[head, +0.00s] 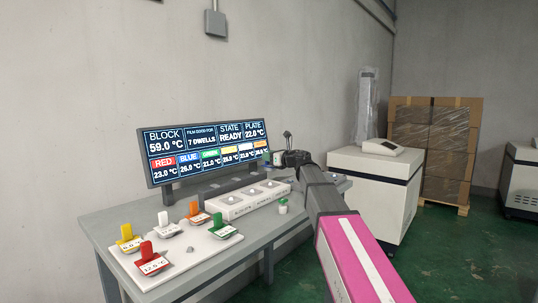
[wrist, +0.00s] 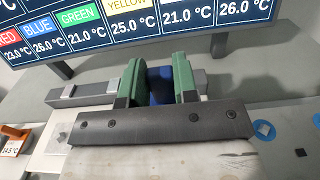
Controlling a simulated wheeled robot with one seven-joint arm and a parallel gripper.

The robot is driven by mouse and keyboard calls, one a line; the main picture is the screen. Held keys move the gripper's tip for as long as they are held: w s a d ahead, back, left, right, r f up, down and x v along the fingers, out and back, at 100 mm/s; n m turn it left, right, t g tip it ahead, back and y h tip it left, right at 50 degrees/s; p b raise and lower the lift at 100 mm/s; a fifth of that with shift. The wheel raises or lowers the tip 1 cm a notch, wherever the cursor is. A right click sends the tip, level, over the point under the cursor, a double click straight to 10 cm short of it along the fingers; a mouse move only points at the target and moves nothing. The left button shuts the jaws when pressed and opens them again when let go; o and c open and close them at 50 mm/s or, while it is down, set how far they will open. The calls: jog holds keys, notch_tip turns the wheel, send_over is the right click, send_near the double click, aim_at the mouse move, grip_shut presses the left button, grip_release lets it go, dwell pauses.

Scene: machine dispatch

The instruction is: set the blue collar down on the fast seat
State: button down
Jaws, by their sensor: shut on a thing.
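My gripper (wrist: 160,85) is shut on the blue collar (wrist: 160,84), which shows as a blue piece between two green finger pads in the wrist view. In the head view my gripper (head: 277,158) is at the far right end of the bench unit, in front of the display's right edge; the collar is too small to make out there. A low white block with several seats (head: 236,207) stands on the bench. I cannot tell which seat is the fast one, and the area under the gripper is hidden by its dark body in the wrist view.
A display (head: 205,150) stands behind, reading block 59.0 °C, state READY, plate 22.0 °C. A white tray (head: 180,252) at front left holds yellow, red, white, orange and green tagged pieces. A white cabinet (head: 372,190) is at right.

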aim_at(269, 170)
jog(key=shift+f, duration=2.4)
jog(key=shift+f, duration=0.9)
jog(key=c, duration=0.8)
grip_release()
